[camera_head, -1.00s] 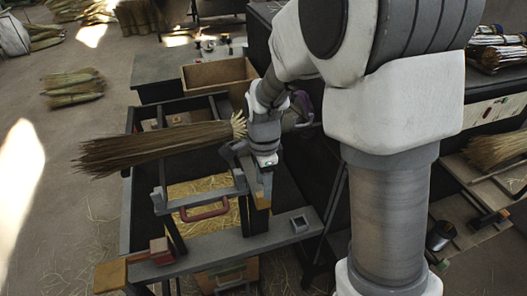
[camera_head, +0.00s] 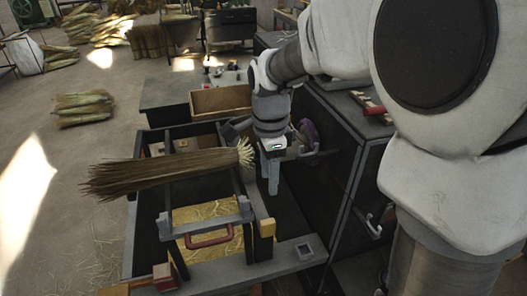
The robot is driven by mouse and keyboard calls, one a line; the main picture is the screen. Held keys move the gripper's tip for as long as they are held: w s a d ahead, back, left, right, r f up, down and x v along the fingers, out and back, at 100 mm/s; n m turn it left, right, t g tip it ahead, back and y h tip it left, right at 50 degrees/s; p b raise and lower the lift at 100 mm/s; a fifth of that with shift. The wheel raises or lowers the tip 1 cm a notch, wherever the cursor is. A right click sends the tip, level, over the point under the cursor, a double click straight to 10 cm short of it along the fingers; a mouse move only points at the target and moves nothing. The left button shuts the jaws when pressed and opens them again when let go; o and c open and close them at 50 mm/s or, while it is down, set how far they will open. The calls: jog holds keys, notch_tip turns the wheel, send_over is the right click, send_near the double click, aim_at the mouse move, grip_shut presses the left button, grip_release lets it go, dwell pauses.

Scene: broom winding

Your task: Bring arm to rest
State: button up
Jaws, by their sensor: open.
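My gripper (camera_head: 271,186) hangs below my wrist, to the right of the straw end of a broom bundle. It is open and seems empty, with its fingers pointing down. From this angle the gap between the fingers is hard to see. The broom bundle (camera_head: 160,173) lies across the dark winding frame (camera_head: 210,213), its brush end to the left and its pale bound end (camera_head: 245,153) near my gripper. My arm reaches in from the upper right.
The frame has a red handle (camera_head: 209,238) and straw below it. A wooden box (camera_head: 219,101) stands on the bench behind. A dark cabinet (camera_head: 345,140) is close to the right of my gripper. Straw bundles (camera_head: 84,109) lie on the floor at left.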

jog(key=s+d+r+n+t, duration=0.2)
jog(key=s+d+r+n, duration=0.2)
jog(key=s+n, duration=0.4)
jog(key=s+d+r+n+t, duration=0.3)
jog(key=s+d+n, duration=0.1)
jog(key=s+n, duration=0.3)
jog(key=shift+s+d+r+n+t, duration=0.2)
jog(key=shift+s+r+n+t, duration=0.15)
jog(key=shift+s, duration=0.3)
